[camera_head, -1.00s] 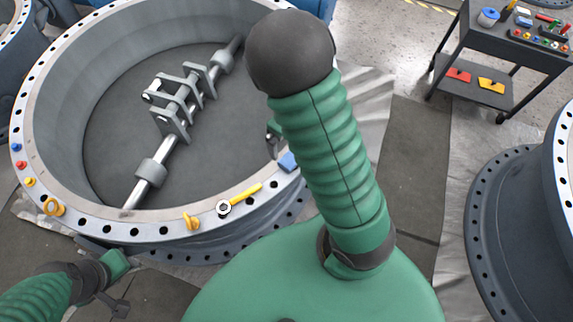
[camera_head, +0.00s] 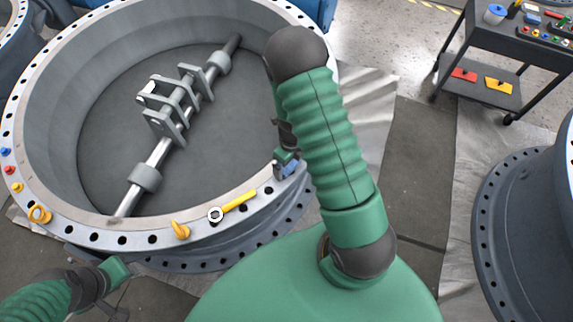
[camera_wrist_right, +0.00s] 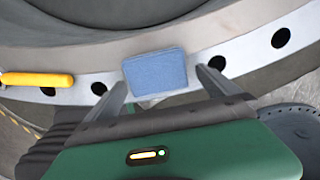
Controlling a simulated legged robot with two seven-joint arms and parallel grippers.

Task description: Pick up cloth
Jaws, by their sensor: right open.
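The blue cloth (camera_wrist_right: 156,72) is a small folded pad on the pale flange rim of the large round valve body. In the right wrist view it lies between the two finger tips of my right gripper (camera_wrist_right: 162,85), which is open around it. In the head view the cloth (camera_head: 292,168) shows only in part beside my right gripper (camera_head: 286,165), with my green right arm close by. My left gripper (camera_head: 118,300) is at the lower left, below the rim; its fingers are dark and too unclear to judge.
The flange rim (camera_head: 145,240) also carries a yellow-handled wrench (camera_head: 236,202), a yellow eyebolt (camera_head: 40,214) and a yellow hook-like part (camera_head: 180,230). Small coloured pieces sit at the rim's left. A dark tool cart (camera_head: 500,60) stands at the upper right, another flange (camera_head: 500,220) at the right.

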